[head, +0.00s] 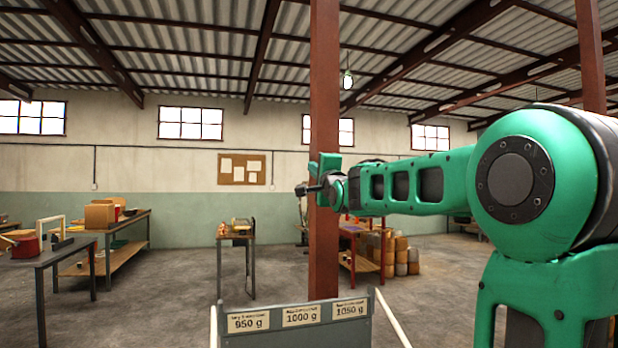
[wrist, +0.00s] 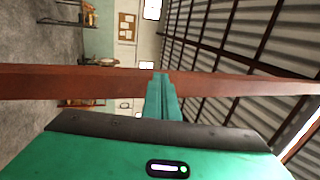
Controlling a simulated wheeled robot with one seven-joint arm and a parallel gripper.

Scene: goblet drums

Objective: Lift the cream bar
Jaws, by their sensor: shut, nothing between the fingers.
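My gripper (head: 308,188) is raised in mid-air, in front of the red-brown post in the head view. Its green fingers (wrist: 161,76) are together and empty in the wrist view. A cream, arch-shaped frame with a bar across its top (head: 50,220) stands on the dark table at the far left. I cannot tell for sure that this is the cream bar. My gripper is well away from it, and the wrist view does not clearly show it.
The dark table (head: 40,262) holds a red pot (head: 24,244). A wooden bench (head: 128,257) and small table (head: 236,238) stand behind. A grey rack with weight labels (head: 296,322) is close in front. The post (head: 324,120) rises behind my gripper; floor between tables is open.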

